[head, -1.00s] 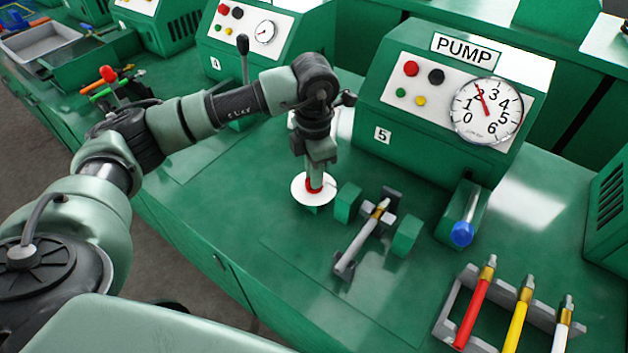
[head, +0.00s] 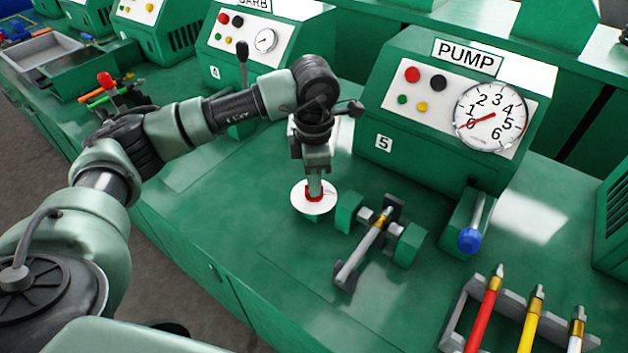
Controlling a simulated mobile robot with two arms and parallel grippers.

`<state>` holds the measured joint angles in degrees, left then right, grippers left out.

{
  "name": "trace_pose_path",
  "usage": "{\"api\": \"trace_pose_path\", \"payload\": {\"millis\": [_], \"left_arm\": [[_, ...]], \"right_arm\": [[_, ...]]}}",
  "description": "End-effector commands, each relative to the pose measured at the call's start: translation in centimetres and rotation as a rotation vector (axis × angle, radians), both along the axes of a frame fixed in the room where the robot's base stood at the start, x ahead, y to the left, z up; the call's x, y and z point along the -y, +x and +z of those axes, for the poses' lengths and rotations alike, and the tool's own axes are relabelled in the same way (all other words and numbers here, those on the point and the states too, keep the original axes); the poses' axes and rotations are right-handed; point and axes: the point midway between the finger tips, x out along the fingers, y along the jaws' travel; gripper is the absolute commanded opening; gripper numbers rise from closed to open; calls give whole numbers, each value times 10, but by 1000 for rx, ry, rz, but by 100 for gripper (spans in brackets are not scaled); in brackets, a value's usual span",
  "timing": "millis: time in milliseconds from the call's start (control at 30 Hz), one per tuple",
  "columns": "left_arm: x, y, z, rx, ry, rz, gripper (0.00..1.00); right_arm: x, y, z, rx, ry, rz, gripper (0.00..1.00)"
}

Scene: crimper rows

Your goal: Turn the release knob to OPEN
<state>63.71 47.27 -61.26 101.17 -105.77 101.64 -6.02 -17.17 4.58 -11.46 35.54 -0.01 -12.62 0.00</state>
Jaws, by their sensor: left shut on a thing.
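The red release knob (head: 314,192) sits on a round white dial plate (head: 312,206) on the green bench, left of the crimper. My left gripper (head: 314,184) points straight down and is shut on the knob. It hides most of the knob, and any OPEN mark on the plate is too small to read. The pump gauge (head: 490,117) on machine 5 has its red needle near 0. A grey hose with a brass fitting (head: 381,220) lies between the green jaw blocks (head: 348,212). My right gripper is not in view.
A lever with a blue knob (head: 470,240) stands right of the crimper. A rack (head: 455,312) at the front right holds red, yellow and white hoses. The pump housing (head: 400,80) rises behind. Bare bench lies in front of the plate.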

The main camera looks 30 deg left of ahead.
Motion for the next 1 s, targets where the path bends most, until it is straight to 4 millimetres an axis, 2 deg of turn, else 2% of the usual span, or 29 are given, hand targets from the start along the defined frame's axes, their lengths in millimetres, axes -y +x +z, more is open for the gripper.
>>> {"api": "trace_pose_path", "payload": {"millis": [33,67,100,133,500,800,1000], "left_arm": [[0,1,1,4,0,-2,0],[0,1,1,4,0,-1,21],[0,1,1,4,0,-1,32],[0,1,1,4,0,-1,35],[0,1,5,3,-1,0,35],[0,1,53,6,-2,0,35],[0,1,75,3,-1,-1,35]], "right_arm": [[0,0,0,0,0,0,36],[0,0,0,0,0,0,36],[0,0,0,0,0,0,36],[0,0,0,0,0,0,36],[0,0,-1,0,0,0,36],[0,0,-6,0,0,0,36],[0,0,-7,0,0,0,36]]}}
